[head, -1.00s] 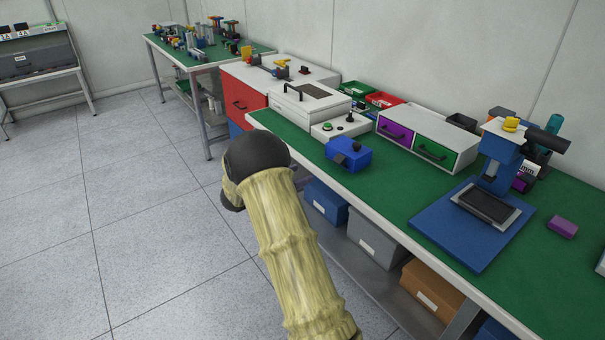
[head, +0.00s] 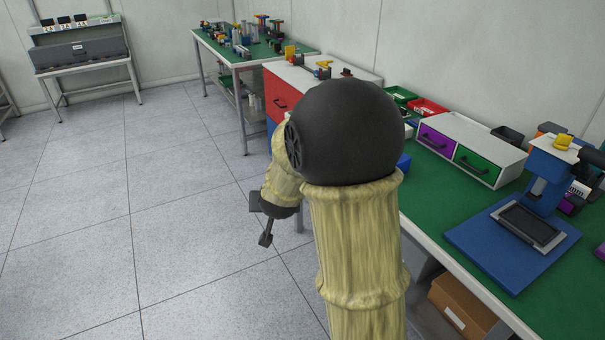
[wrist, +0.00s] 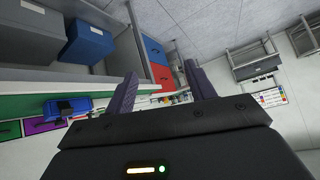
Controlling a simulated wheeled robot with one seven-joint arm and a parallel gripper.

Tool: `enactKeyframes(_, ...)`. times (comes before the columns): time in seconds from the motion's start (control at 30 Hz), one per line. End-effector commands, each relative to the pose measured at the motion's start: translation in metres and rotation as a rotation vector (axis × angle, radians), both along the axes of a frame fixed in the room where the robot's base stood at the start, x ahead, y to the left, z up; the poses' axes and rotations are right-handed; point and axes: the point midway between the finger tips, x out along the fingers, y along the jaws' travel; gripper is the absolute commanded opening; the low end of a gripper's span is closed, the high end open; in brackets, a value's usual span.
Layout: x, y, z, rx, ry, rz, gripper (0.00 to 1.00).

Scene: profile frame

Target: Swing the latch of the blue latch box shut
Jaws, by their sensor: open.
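The blue latch box stands on the green-topped bench. In the head view my arm hides nearly all of it, and only a blue corner (head: 404,162) shows. In the wrist view, which is turned upside down, the small blue box (wrist: 66,108) shows at the left beside the bench edge, clear of my fingers. Its latch is too small to make out. My gripper (head: 262,222) is in the air over the floor, left of the bench in the head view. In the wrist view its two dark fingers (wrist: 163,88) are apart with nothing between them.
The bench (head: 440,210) also bears a purple-and-green drawer unit (head: 470,148) and a blue press-like fixture (head: 515,235). A red-and-white cabinet (head: 283,92) stands behind my arm. Boxes lie on the shelf below the bench. The floor at the left is clear.

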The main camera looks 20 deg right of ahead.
Motion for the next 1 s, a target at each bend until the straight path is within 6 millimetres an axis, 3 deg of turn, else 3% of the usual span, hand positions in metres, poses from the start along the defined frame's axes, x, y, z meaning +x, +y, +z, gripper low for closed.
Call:
enactKeyframes(0.1,-0.071,0.028,-0.01,0.02,0.188,0.15,0.55)
enactKeyframes(0.2,-0.132,0.038,-0.02,0.011,0.353,0.242,0.55)
enactKeyframes(0.3,-0.179,0.038,-0.026,-0.014,0.482,0.296,0.55)
enactKeyframes(0.4,-0.206,0.036,-0.029,-0.032,0.556,0.321,0.55)
enactKeyframes(0.67,-0.213,0.035,-0.031,-0.038,0.579,0.326,0.55)
enactKeyframes(0.8,-0.212,0.035,-0.031,-0.038,0.577,0.327,0.36)
enactKeyframes(1.0,-0.212,0.035,-0.031,-0.038,0.576,0.326,0.36)
